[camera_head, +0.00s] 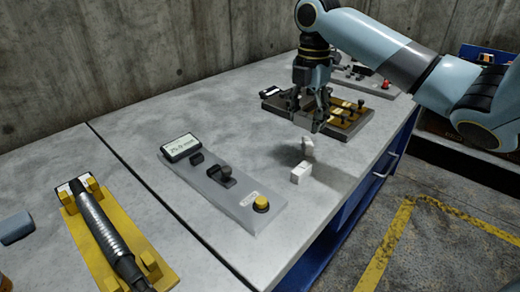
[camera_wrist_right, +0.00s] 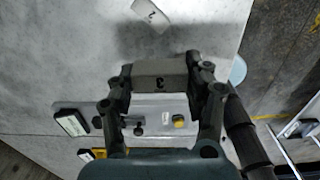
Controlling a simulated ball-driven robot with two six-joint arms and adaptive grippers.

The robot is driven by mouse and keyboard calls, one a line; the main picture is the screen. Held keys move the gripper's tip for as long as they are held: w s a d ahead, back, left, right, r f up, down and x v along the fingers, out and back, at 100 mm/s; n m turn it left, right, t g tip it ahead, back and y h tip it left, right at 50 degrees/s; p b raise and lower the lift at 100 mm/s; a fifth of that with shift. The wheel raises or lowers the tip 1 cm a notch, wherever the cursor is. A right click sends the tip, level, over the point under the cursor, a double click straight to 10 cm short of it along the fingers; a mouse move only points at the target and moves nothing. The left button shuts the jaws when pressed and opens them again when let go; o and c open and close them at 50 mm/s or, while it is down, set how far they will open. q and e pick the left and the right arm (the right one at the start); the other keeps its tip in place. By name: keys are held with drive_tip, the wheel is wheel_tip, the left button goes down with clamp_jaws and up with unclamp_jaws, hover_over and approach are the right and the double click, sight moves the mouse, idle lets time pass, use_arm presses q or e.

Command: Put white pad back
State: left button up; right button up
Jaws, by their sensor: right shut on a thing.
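In the head view my right gripper (camera_head: 310,112) hangs over the far part of the table, fingers pointing down. The head view shows a white block (camera_head: 301,173) on the table and a smaller pale piece (camera_head: 307,145) just below the fingertips. I cannot tell whether that piece is the held one. My left gripper is not in view.
A grey plate (camera_head: 222,187) with a display (camera_head: 182,147) and yellow button (camera_head: 261,204) lies left of the blocks. A yellow holder (camera_head: 93,222) with a dark cylinder lies further left. A dark tray with brass parts (camera_head: 352,116) is behind the gripper. The right table edge is close.

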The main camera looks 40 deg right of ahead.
hover_over(266, 161)
drive_tip(key=f, duration=0.4)
drive_tip(key=shift+s+d+f, duration=0.15)
drive_tip(key=shift+d+f, duration=0.25)
drive_tip(key=shift+w+a+f, duration=0.3)
drive_tip(key=shift+a+f, duration=0.1)
wheel_tip(266, 161, down, 4)
drive_tip(key=shift+r, duration=0.25)
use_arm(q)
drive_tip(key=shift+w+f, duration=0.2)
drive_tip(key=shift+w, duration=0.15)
use_arm(e)
drive_tip(key=shift+f, duration=0.2)
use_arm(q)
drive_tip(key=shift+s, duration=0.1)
use_arm(e)
drive_tip(key=shift+f, duration=0.1)
drive_tip(key=o, duration=1.2)
drive_tip(key=shift+o, duration=0.2)
